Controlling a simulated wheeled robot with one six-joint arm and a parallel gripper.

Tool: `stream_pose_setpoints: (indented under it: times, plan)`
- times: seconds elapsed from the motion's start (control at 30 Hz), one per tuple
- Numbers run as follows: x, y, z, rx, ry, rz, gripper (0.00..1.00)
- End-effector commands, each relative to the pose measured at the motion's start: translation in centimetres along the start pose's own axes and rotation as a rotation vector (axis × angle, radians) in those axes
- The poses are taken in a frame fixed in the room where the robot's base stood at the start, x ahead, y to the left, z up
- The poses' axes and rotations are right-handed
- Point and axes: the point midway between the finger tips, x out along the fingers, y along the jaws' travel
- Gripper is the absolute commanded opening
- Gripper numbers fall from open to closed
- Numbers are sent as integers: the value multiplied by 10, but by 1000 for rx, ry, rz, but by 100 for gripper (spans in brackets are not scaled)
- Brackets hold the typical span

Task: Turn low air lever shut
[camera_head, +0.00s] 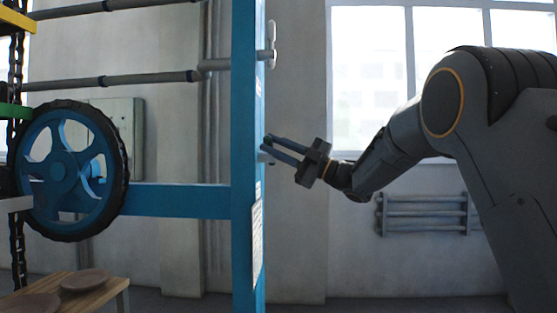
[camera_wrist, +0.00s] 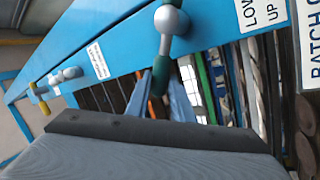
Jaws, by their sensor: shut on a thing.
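The blue upright post (camera_head: 245,120) of the dryer carries levers on its side. My gripper (camera_head: 266,148) reaches the post from the right, and its fingertips are at a small grey lever there. In the wrist view, a grey lever (camera_wrist: 170,20) with a ball-shaped hub stands on the blue panel. Its stem runs down between the fingertips of my gripper (camera_wrist: 163,76), which is shut on it. The lever's own label cannot be told for sure.
Another grey lever (camera_head: 270,45) is higher on the post. A lever with a yellow tip (camera_wrist: 65,77) shows at left in the wrist view. A cut-off white label (camera_wrist: 262,12) reads "LOW" and "UP".

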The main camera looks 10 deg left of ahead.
Motion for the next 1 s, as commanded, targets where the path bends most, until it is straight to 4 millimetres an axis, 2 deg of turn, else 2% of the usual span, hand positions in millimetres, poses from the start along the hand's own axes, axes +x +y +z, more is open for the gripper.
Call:
stream_pose_setpoints:
  times: [0.03,0.4,0.7,1.0]
  plan:
    - [-3,-8,5,-31,18,-1,0]
    - [-13,-26,11,-260,136,-1,0]
    - [-17,-35,15,-396,204,-1,0]
    - [-19,-38,17,-459,236,-2,0]
